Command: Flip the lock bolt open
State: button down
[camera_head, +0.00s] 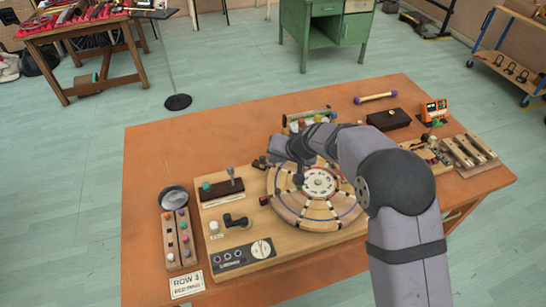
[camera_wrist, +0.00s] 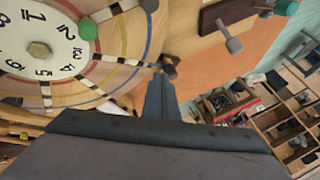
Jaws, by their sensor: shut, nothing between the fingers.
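My gripper (camera_head: 270,161) is shut and empty, low over the far left edge of the round numbered disc. In the wrist view its closed fingers (camera_wrist: 160,84) point at a small dark fitting (camera_wrist: 168,68) by the disc's rim, very close to the tips; I cannot tell whether they touch. The same dark fitting (camera_head: 259,162) shows in the head view. A black lever-like fitting (camera_head: 235,221) lies on the wooden board nearer the front. I cannot tell for sure which of these is the lock bolt, nor its position.
The disc (camera_head: 318,183) sits right of a dark block (camera_head: 221,189) with an upright toggle lever (camera_head: 231,172) and a green button.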

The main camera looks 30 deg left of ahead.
aim_at(264, 157)
jog(key=shift+p+x, duration=0.35)
jog(key=shift+x, duration=1)
jog(key=shift+a+r+p, duration=0.1)
jog(key=shift+a+p, duration=0.5)
jog(key=shift+a, duration=0.7)
jog(key=shift+r, duration=0.1)
jog(key=shift+d+r, duration=0.2)
jog(key=shift+r, duration=0.1)
jog(key=v, duration=0.9)
jog(key=shift+d+b, duration=0.2)
jog(key=shift+b, duration=0.1)
jog(key=shift+s, duration=0.15)
